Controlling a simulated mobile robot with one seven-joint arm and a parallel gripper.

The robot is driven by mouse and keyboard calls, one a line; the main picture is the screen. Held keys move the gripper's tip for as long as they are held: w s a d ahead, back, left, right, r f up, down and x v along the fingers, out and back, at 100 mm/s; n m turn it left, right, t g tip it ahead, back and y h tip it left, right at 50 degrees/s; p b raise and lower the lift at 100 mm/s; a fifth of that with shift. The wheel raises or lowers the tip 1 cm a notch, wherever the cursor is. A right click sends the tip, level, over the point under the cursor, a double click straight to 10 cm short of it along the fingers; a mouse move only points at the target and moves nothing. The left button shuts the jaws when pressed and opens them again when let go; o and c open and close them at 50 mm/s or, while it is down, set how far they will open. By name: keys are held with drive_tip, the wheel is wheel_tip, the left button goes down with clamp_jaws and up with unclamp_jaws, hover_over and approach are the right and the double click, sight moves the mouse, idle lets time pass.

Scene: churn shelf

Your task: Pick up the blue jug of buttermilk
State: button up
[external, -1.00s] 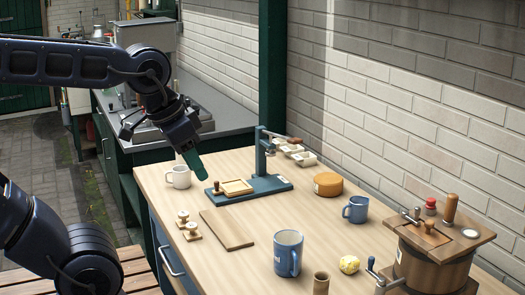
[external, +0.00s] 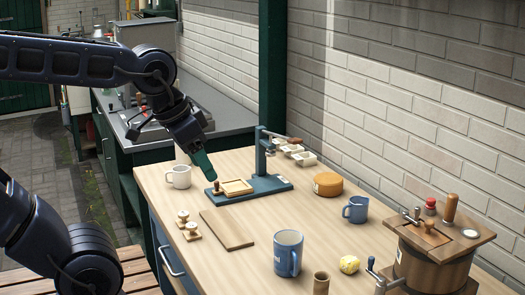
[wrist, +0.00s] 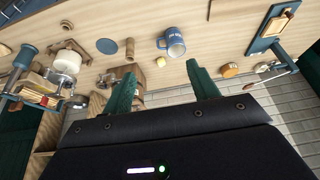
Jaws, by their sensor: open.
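Two blue vessels stand upright on the wooden table: a larger blue jug (external: 288,254) near the front and a smaller blue mug (external: 356,210) farther right. In the wrist view one blue vessel with pale lettering (wrist: 173,44) shows beyond the fingertips; I cannot tell for sure which one it is. My gripper (external: 208,175) hangs over the table's far left part, well away from both vessels. Its green fingers (wrist: 165,78) are apart with nothing between them.
A blue press stand (external: 262,186) is right beside my gripper, with a white mug (external: 179,177) to its left. A wooden board (external: 227,229), wooden cup (external: 321,283), yellow lump (external: 349,264), round cheese-like block (external: 328,184) and churn (external: 432,262) occupy the table. A brick wall bounds the back.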

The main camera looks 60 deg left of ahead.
sight(347, 207)
drive_tip(key=w+a+f+t+y, duration=0.1)
drive_tip(key=w+a+f, duration=0.2)
drive_tip(key=w, duration=0.6)
drive_tip(key=w+a+f+t, duration=0.2)
drive_tip(key=w+a+f, duration=0.1)
drive_tip(key=w, duration=0.5)
drive_tip(key=w+a+f+t+y, duration=0.1)
drive_tip(key=w+a+f, duration=0.15)
drive_tip(key=w, duration=0.65)
drive_tip(key=w+a+f+t, duration=0.1)
drive_tip(key=w+a+f, duration=0.1)
drive_tip(key=w+f, duration=0.2)
drive_tip(key=w+a+f+m+t, duration=0.1)
drive_tip(key=w+a+f+t, duration=0.1)
drive_tip(key=w+f, duration=0.3)
drive_tip(key=w+a+f+t+h, duration=0.1)
drive_tip(key=w+a+f, duration=0.3)
drive_tip(key=f, duration=0.5)
drive_tip(key=shift+w+a+f+m+t, duration=0.15)
drive_tip(key=shift+a+f+m+t, duration=0.1)
drive_tip(key=shift+m+t, duration=0.15)
drive_tip(key=x, duration=0.5)
drive_tip(key=shift+w+d, duration=0.1)
drive_tip(key=shift+w, duration=0.1)
drive_tip(key=shift+d+x, duration=0.2)
drive_tip(key=shift+x, duration=1.15)
drive_tip(key=shift+d+x, duration=0.15)
drive_tip(key=shift+x, duration=1.15)
clamp_jaws()
